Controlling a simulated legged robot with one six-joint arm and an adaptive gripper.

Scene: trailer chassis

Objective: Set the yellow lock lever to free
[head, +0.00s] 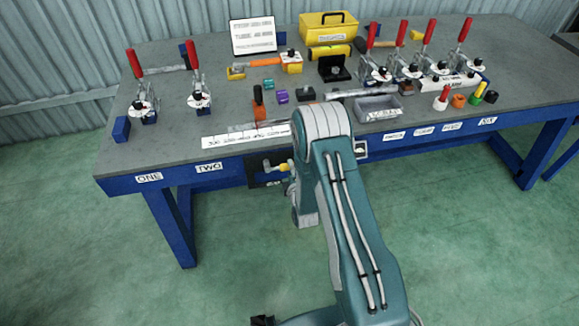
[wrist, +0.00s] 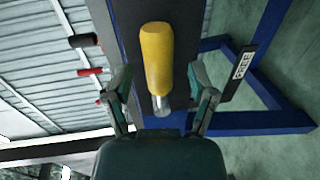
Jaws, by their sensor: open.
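The yellow lock lever (wrist: 157,58) stands in the middle of the wrist view, with a short metal shaft at its lower end against a dark plate (wrist: 132,25). A FREE label (wrist: 243,64) is to the right of it. My gripper (wrist: 160,88) is open, with one finger on each side of the lever and visible gaps between. In the head view the lever (head: 284,167) shows small at the bench's front edge, beside the dark plate. My arm hides most of the gripper there.
The bench (head: 75,160) has blue legs and front rail. Red-handled toggle clamps (head: 198,90), a grey tray (head: 378,107), a yellow toolbox (head: 328,28) and several small parts lie on top. The floor in front is clear.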

